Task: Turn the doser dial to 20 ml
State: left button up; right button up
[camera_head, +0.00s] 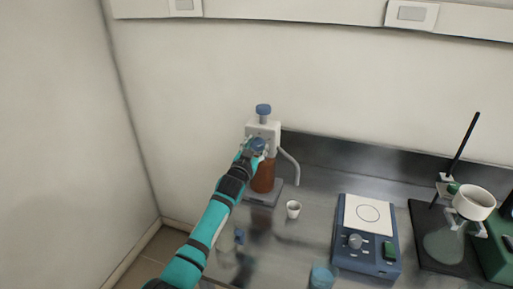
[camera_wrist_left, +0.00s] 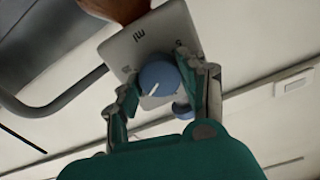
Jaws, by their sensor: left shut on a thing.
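The doser (camera_head: 272,128) has a white head with a blue top knob (camera_head: 263,109) and sits on an amber bottle (camera_head: 264,178) at the back of the bench. Its blue dial (camera_head: 258,144) faces me. In the left wrist view the dial (camera_wrist_left: 158,80) carries a white pointer line, and "ml" lettering shows upside down on the white face (camera_wrist_left: 140,48). My left gripper (camera_head: 251,151) is at the front of the doser, shut on the dial with a finger on either side of it. The dial's scale numbers cannot be read. My right gripper is not in view.
A small white cup (camera_head: 293,209) stands right of the doser, below its spout tube (camera_head: 290,165). A blue hotplate device (camera_head: 368,240) and a stand with a flask (camera_head: 444,244) are farther right. A blue object (camera_head: 321,277) is at the front. A wall is close on the left.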

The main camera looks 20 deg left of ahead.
pick_arm(q)
jog(key=shift+f, duration=0.2)
jog(key=o, duration=1.2)
jog(key=shift+r, duration=0.1)
jog(key=s, duration=1.2)
jog(key=shift+a, duration=0.2)
